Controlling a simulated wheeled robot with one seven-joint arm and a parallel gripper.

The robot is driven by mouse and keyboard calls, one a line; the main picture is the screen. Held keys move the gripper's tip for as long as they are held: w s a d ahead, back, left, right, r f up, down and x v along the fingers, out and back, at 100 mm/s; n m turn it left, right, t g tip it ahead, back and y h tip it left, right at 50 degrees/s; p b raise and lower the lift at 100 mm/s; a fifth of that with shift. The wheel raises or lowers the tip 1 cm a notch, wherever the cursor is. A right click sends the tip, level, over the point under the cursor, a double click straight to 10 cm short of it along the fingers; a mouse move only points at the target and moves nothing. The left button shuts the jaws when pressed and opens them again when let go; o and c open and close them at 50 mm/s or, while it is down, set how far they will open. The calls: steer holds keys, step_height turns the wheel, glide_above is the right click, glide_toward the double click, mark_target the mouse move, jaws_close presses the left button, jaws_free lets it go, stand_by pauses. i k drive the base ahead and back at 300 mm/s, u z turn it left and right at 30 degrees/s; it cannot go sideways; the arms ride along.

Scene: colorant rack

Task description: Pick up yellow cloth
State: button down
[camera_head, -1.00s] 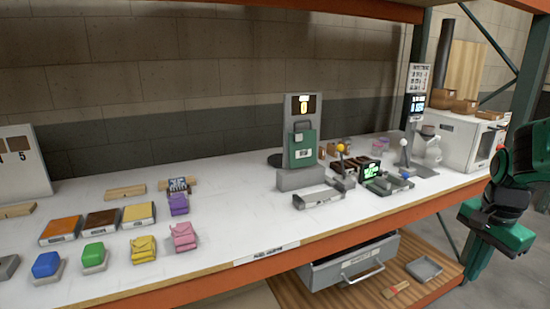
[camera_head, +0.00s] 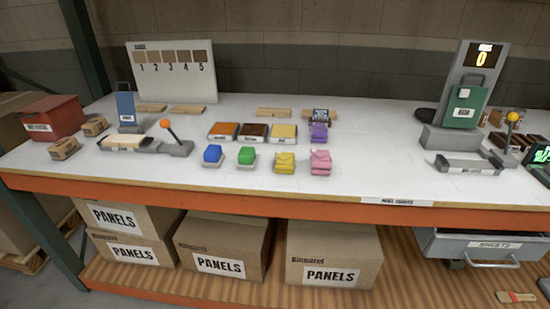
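The yellow cloth (camera_head: 285,162) is a small folded bundle on the white shelf top near its front edge. It sits between the green block (camera_head: 247,157) on its left and the pink cloth (camera_head: 320,162) on its right. A purple cloth (camera_head: 319,132) lies behind the pink one. A flat tile with a yellow top (camera_head: 284,133) lies behind the yellow cloth. The yellow cloth is fully visible and nothing touches it from above. My gripper is not in view.
Orange and brown tiles (camera_head: 223,131) and a blue block (camera_head: 212,155) lie to the left. A lever with an orange knob (camera_head: 166,124) stands farther left. A grey stand with a green tag (camera_head: 465,108) is at right. Bare tabletop lies right of the pink cloth.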

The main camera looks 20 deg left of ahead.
mark_target(284, 160)
steer(key=u, duration=1)
